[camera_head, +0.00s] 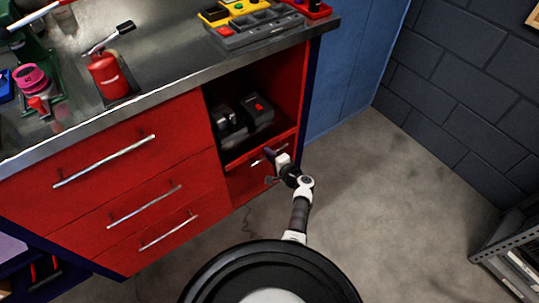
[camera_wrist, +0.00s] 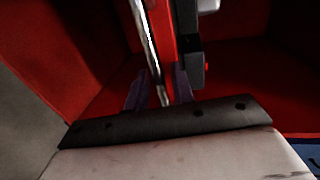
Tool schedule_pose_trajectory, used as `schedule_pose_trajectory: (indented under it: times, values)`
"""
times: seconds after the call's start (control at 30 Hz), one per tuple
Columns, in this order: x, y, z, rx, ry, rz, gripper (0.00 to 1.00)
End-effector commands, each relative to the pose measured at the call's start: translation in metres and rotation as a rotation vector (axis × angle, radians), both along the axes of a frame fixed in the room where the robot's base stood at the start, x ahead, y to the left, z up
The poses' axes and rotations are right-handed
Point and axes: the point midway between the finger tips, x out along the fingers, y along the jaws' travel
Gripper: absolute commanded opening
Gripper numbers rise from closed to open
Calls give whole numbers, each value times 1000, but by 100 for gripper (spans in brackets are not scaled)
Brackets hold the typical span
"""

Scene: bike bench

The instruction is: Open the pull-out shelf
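The pull-out shelf (camera_head: 262,150) is a red ledge at the bottom of the open compartment on the cabinet's right side. It looks pushed in. A thin silver handle (camera_head: 256,162) shows at its front, partly hidden by my gripper (camera_head: 270,166). In the wrist view, the silver handle bar (camera_wrist: 150,45) runs down between the two dark fingers of my gripper (camera_wrist: 160,92). Gaps show beside the bar, so the fingers look open around it rather than shut on it. The red shelf front (camera_wrist: 162,35) lies just right of the bar.
Dark tool cases (camera_head: 257,110) sit in the compartment above the shelf. Three red drawers (camera_head: 105,160) with silver handles, all shut, are to the left. The grey worktop (camera_head: 160,50) is above. The concrete floor (camera_head: 400,200) is clear, with a metal rack (camera_head: 505,240) at the right.

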Motion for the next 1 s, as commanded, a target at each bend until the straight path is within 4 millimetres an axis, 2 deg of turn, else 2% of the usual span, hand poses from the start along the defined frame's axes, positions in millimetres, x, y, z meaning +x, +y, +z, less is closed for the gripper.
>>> schedule_pose_trajectory:
  times: [0.1,0.3,0.73,0.87,1.0]
  values:
    - [0,0,0,0,0,0,25]
    - [0,0,0,0,0,0,0]
    - [-5,-4,0,0,0,-2,0]
    - [-16,-12,0,0,0,-2,0]
    - [-38,-28,0,1,1,-5,0]
